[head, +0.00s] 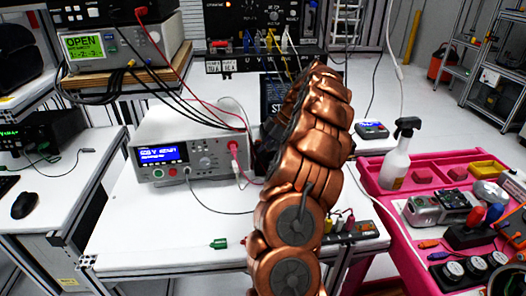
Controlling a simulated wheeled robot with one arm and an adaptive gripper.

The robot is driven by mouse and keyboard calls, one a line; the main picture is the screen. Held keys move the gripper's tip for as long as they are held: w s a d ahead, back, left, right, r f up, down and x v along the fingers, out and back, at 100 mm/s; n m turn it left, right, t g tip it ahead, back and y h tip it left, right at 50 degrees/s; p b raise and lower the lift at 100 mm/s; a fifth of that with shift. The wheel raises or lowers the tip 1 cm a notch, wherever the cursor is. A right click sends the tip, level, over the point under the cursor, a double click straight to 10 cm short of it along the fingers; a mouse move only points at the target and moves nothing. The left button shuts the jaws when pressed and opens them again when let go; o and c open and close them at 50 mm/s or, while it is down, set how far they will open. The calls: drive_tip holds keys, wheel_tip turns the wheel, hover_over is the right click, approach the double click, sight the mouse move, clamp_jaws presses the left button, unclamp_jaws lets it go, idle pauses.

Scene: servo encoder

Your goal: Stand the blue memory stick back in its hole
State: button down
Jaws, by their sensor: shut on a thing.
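My copper arm rises through the middle of the head view and bends over near its top. A dark part at its far left side seems to be my gripper (264,146), mostly covered by the arm. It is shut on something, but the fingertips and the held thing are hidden. I cannot make out the blue memory stick. A dark block (366,231) with small upright yellow and pink pieces stands on the white table (150,243), just right of the arm. The arm covers its left part, and its holes are too small to tell.
A bench meter (188,150) with a blue display stands left of the arm, with cables around it. A green connector (218,244) lies on the front of the table. A pink cart (378,207) at right carries a spray bottle (398,158) and tools. The table's front left is clear.

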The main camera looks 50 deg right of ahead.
drive_tip(key=shift+f, duration=0.2)
drive_tip(key=c, duration=1.2)
unclamp_jaws()
drive_tip(key=shift+c, duration=0.2)
drive_tip(key=shift+r, duration=0.15)
